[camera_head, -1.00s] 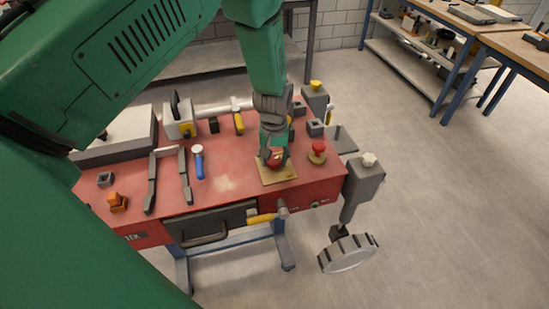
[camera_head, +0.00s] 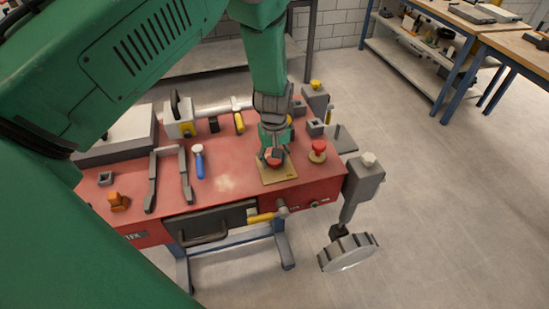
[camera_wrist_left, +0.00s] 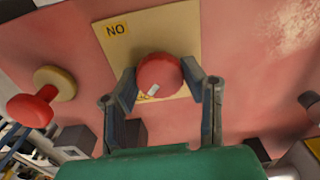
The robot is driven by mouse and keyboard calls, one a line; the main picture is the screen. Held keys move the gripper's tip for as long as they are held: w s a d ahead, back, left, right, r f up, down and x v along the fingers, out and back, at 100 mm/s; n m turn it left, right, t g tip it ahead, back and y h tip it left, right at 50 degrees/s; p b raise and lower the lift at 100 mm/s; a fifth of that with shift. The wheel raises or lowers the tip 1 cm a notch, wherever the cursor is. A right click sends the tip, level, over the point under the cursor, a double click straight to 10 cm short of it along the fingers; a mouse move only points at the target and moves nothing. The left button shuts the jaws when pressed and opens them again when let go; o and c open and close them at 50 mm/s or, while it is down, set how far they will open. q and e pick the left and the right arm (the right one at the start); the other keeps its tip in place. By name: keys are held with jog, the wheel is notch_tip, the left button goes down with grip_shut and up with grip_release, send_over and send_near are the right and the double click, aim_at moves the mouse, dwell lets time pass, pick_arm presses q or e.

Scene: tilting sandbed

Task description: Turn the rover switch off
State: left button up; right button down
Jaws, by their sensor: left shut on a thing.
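The rover switch is a round red knob (camera_head: 274,162) on a yellow plate (camera_head: 290,173), on the red top of the rover (camera_head: 225,185). In the left wrist view the knob (camera_wrist_left: 158,72) has a white mark on its lower-left side. The mark faces a label below that is mostly hidden by the knob. A "NO" label (camera_wrist_left: 116,30) shows at the plate's upper left. My left gripper (camera_head: 274,157) points down over the plate, with its fingers shut on the knob's two sides. My right gripper is not in view.
A red mushroom button (camera_head: 318,149) stands right of the plate. A yellow-handled part (camera_head: 262,217) sticks out at the front edge. A blue-handled tool (camera_head: 199,163) and dark bars lie to the left. A wheel (camera_head: 348,253) hangs at the lower right. The floor at right is clear.

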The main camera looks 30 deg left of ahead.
pick_arm(q)
jog(key=shift+w+r, duration=0.15)
jog(key=shift+w, duration=0.1)
jog(key=o, duration=1.2)
jog(key=shift+c, duration=0.2)
jog(key=shift+s, duration=0.1)
jog(key=shift+r, duration=0.4)
notch_tip(320, 180, up, 11)
